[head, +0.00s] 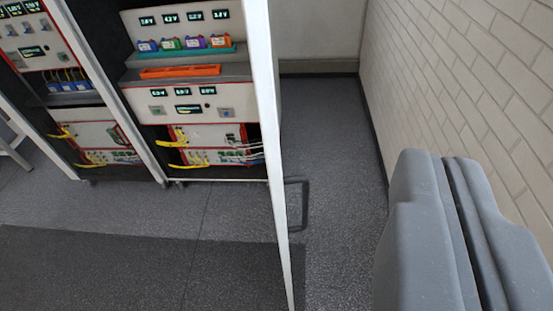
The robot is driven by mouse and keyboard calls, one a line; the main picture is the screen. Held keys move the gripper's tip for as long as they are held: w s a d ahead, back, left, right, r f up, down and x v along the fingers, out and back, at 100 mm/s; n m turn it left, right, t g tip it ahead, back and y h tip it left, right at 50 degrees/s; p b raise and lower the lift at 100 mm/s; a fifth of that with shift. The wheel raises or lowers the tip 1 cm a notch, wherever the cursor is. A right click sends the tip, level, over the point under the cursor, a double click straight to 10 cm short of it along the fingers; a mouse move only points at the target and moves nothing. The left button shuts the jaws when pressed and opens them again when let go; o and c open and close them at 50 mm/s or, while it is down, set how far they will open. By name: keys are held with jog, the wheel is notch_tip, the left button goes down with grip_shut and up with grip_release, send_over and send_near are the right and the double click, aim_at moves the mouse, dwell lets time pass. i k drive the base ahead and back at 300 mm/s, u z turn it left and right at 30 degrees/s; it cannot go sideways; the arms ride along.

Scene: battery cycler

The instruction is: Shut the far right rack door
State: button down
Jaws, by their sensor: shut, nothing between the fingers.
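The far right rack door (276,170) stands open and swung out toward me. I see it almost edge-on as a narrow white strip running from the top to the bottom of the view. Its dark handle (304,205) sticks out to the right from the door's outer face. My gripper (440,160) is large and grey at the lower right, shut and empty. It is to the right of the door and its handle, apart from both, with floor showing between. The door's hinges cannot be made out.
The right rack (190,72) holds small coloured batteries, an orange tray (180,71) and lit displays. Another rack (60,75) stands to its left. A white brick wall (460,60) runs along the right side, near my gripper. Grey floor (335,150) is clear between door and wall.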

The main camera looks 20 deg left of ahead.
aim_at(255, 12)
jog(key=i, duration=0.9)
jog(key=z, duration=0.05)
